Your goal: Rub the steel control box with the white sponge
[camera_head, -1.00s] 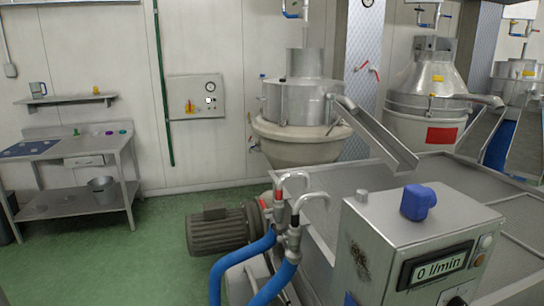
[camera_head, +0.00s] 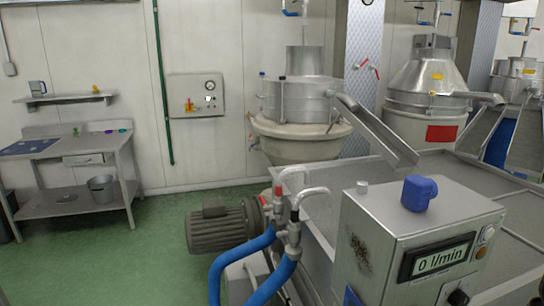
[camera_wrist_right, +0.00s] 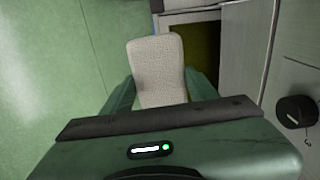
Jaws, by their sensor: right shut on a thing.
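The steel control box (camera_head: 373,231) stands at the lower right in the head view. It has a "0 l/min" display on its front and a dark brown smudge (camera_head: 361,255) on its left side. In the right wrist view, my right gripper (camera_wrist_right: 160,88) is shut on the white sponge (camera_wrist_right: 158,62), which sticks out upright between its green fingers. A grey steel face with a black knob (camera_wrist_right: 296,110) is at the right of that view, apart from the sponge. Neither gripper shows in the head view.
A blue object (camera_head: 419,192) and a small metal cap (camera_head: 362,187) are on top of the box. Blue hoses (camera_head: 240,252) and a grey motor (camera_head: 222,229) are to its left. A steel table (camera_head: 70,160) stands at the far left. Green floor between is clear.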

